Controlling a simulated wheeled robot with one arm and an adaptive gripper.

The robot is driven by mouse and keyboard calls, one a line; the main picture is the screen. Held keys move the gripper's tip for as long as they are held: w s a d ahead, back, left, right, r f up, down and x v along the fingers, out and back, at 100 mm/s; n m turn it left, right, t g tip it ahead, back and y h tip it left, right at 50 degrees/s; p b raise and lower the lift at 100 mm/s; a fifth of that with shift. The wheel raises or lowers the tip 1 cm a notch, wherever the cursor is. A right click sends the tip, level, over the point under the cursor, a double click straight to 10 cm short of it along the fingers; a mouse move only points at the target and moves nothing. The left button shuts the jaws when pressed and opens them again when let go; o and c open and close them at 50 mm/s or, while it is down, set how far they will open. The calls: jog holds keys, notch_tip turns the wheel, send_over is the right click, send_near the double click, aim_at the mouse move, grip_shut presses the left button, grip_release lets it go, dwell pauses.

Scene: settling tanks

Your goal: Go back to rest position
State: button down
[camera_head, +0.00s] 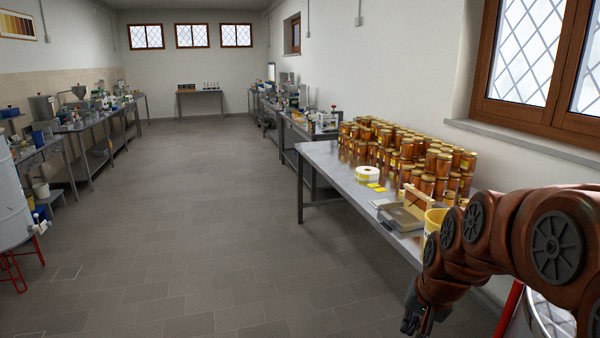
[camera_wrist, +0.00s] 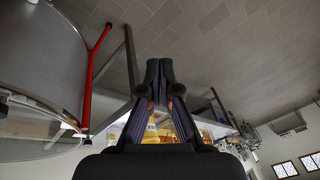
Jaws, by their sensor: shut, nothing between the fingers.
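My gripper (camera_head: 418,322) hangs from my reddish-brown arm at the lower right of the head view, in front of the right-hand table's near end and over the floor. In the wrist view my gripper (camera_wrist: 159,72) points up the picture, its two dark fingers together with nothing between them. The head view cuts off part of my arm at the right edge.
The steel table (camera_head: 318,158) at right bears many honey jars (camera_head: 428,186), a white roll (camera_head: 367,174) and a yellow container (camera_head: 436,219). A tank on red legs (camera_head: 12,215) stands at left. The middle floor (camera_head: 200,220) is clear.

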jog(key=s+a+f+n+g, duration=0.1)
jog(key=s+n+g, duration=0.1)
jog(key=s, duration=1.1)
jog(key=s+a+f+n+g+h, duration=0.1)
jog(key=s+a+f+n+g, duration=0.1)
jog(key=s, duration=1.1)
jog(key=shift+s+a+n+g, duration=0.15)
jog(key=shift+n+g, duration=0.45)
